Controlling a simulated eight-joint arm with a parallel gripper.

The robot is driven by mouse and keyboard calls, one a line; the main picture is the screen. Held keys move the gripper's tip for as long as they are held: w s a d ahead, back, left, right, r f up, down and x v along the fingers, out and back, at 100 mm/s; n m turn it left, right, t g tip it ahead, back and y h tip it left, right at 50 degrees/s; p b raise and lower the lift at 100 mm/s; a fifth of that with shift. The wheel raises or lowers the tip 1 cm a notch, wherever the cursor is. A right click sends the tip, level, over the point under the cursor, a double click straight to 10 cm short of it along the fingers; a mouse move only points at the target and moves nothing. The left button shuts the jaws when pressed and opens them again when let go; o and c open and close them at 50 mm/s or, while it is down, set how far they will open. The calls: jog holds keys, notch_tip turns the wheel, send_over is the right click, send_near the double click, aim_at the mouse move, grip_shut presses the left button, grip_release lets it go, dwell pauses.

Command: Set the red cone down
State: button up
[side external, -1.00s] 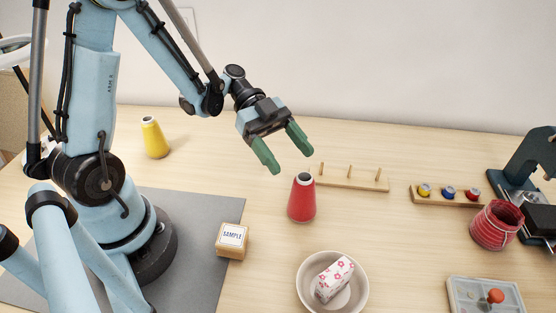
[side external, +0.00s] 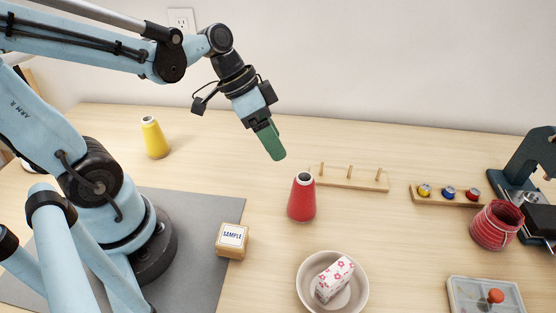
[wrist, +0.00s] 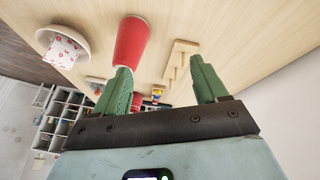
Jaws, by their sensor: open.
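The red cone (side external: 302,200) stands upright on the wooden table, with nothing holding it. It also shows in the wrist view (wrist: 131,42), above the left finger, with its narrow end partly hidden behind that fingertip. My gripper (side external: 276,150) is in the air, above and to the left of the cone in the side view, and apart from it. In the wrist view my gripper (wrist: 160,78) has its two green fingers spread wide with nothing between them. In the side view the fingers overlap, so the gap is hidden there.
A bowl (side external: 306,287) with a flowered bundle stands in front of the cone. A peg rack (side external: 352,182) lies behind it. A SAMPLE block (side external: 232,240) is left, and a yellow cone (side external: 154,137) is farther back. A spool holder (side external: 445,197) and red pot (side external: 495,226) are right.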

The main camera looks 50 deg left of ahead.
jog(key=shift+s+a+r+n+t+y, duration=0.15)
jog(key=shift+a+r+n+t+y, duration=0.3)
jog(key=shift+n+t+y, duration=0.3)
jog(key=shift+s+a+r+n+t+y, duration=0.15)
jog(key=shift+a+r+n+t+y, duration=0.3)
jog(key=shift+n+y, duration=0.4)
jog(key=shift+s+a+r+n+t+y, duration=0.15)
jog(key=shift+a+r+n+t+y, duration=0.25)
jog(key=shift+n+t+y, duration=0.45)
jog(key=shift+h, duration=0.25)
